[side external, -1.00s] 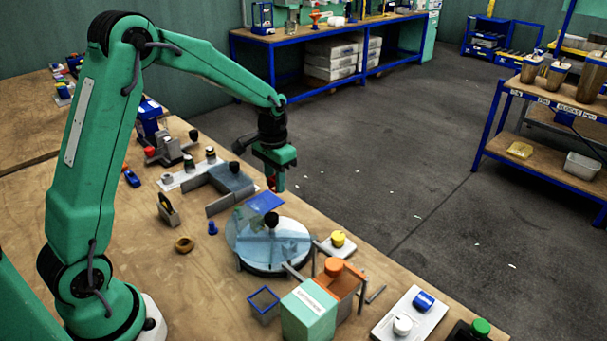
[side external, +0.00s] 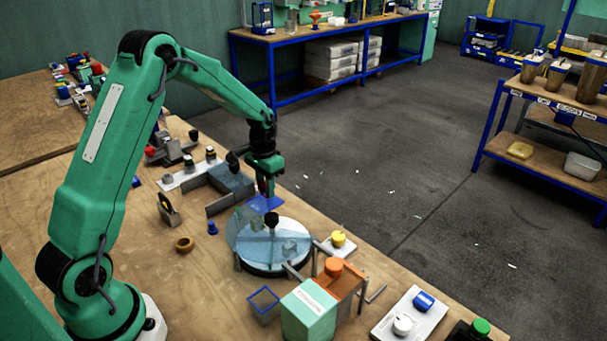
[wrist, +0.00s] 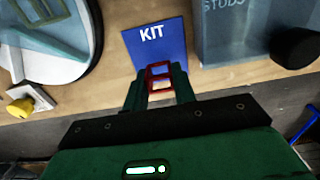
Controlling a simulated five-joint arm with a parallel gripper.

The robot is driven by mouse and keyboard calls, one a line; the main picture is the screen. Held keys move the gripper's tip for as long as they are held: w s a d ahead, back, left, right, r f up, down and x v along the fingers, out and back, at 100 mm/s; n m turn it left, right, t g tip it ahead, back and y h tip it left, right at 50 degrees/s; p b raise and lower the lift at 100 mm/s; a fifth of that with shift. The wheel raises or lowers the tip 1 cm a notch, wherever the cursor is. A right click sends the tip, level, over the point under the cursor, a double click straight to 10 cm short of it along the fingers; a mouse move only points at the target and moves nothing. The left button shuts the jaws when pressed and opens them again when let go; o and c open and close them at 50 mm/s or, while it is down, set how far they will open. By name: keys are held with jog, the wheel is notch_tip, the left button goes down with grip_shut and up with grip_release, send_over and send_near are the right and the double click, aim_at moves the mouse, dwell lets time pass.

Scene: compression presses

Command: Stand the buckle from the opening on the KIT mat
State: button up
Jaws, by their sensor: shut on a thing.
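My gripper (wrist: 158,84) is shut on the red buckle (wrist: 158,71), a small frame with an open middle. In the wrist view the buckle shows between the fingertips, at the near edge of the blue KIT mat (wrist: 158,48). In the side view my gripper (side external: 266,192) points down at the mat (side external: 264,204), and only a bit of the red buckle shows, mostly hidden by the fingers. I cannot tell whether the buckle touches the mat. The mat is otherwise bare.
A round clear-covered unit (side external: 262,242) with a black knob stands close in front of the mat. A grey box marked STUDS (wrist: 235,35) with a black knob stands on its other side. The bench edge is near. A yellow knob (side external: 338,239) sits to the right.

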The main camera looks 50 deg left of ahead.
jog(key=shift+f, duration=0.85)
jog(key=shift+f, duration=0.15)
jog(key=o, duration=0.9)
jog(key=shift+o, duration=0.2)
notch_tip(320, 180, up, 11)
jog(key=shift+r, duration=0.65)
